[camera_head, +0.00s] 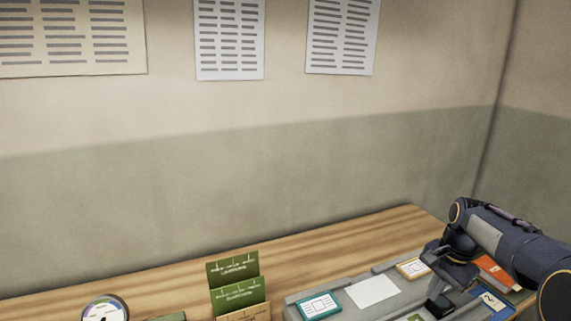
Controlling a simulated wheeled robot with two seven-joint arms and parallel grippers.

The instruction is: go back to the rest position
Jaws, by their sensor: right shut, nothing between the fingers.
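My right arm comes in from the right edge in the head view. Its dark gripper (438,305) points down over the right part of a grey tray (300,294) on the wooden table (330,244). The gripper is shut with nothing in it. Whether its tips touch the tray cannot be told. My left gripper is not in view.
Green cards (233,268) stand upright left of the tray. A round dial (105,309) is at the lower left. An orange-red item (494,269) lies partly behind my right arm. Printed sheets (229,40) hang on the wall behind. The table's back strip is clear.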

